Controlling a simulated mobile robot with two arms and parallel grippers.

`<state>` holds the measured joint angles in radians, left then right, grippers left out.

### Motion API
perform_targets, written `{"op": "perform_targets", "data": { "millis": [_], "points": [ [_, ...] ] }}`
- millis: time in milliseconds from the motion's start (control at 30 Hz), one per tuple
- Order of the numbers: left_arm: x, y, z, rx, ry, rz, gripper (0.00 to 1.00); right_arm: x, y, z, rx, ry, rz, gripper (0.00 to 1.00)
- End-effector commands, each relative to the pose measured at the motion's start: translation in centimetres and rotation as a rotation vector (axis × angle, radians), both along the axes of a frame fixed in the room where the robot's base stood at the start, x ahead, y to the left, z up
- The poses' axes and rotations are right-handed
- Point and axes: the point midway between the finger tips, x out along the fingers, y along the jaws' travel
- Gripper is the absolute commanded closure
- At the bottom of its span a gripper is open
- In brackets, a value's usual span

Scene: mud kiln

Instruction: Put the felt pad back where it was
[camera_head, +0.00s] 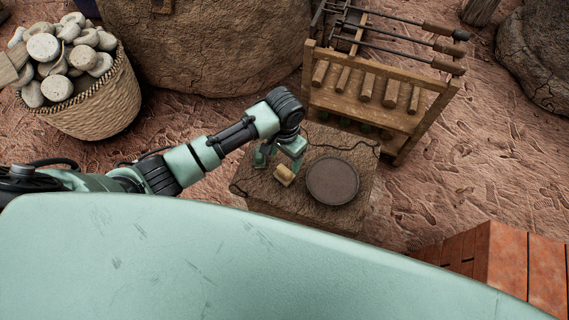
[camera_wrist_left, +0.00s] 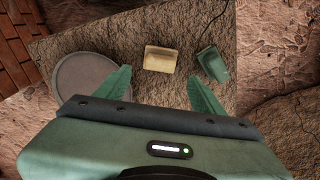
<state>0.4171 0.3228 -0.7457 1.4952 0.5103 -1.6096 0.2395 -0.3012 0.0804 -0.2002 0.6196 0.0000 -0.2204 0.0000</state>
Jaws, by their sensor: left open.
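A small tan block-like piece (camera_head: 285,175), possibly the felt pad, lies on the rough brown block (camera_head: 262,190). It also shows in the left wrist view (camera_wrist_left: 160,58), just ahead of the fingertips. A small dark green piece (camera_wrist_left: 212,64) lies to its right there; I cannot tell which of the two is the felt pad. My left gripper (camera_head: 280,163) is open and empty above the block, by the tan piece. In the wrist view its spread fingers (camera_wrist_left: 159,75) do not hold anything. My right gripper is not in view.
A dark round disc (camera_head: 332,181) lies on the block beside the tan piece. A wooden rack (camera_head: 392,118) with rods and rollers stands behind. A woven basket (camera_head: 105,100) of pale pieces stands at back left.

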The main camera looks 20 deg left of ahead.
Motion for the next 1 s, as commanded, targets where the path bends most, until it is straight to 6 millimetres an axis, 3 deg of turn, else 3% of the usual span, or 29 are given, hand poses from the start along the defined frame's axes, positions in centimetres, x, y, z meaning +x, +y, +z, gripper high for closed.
{"op": "perform_targets", "data": {
  "millis": [100,300,867,1000],
  "points": [
    [0.0,-0.1,2.1,-0.002,-0.002,-0.001,0.31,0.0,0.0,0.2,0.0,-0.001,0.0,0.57],
    [0.0,0.0,3.7,-0.001,0.0,0.001,0.31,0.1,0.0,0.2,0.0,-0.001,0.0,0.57],
    [0.0,0.0,3.8,-0.001,0.0,0.0,0.31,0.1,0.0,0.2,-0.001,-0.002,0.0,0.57],
    [-1.3,-0.9,3.5,-0.029,-0.006,-0.01,0.31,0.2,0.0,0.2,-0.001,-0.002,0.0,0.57]
  ]
}}
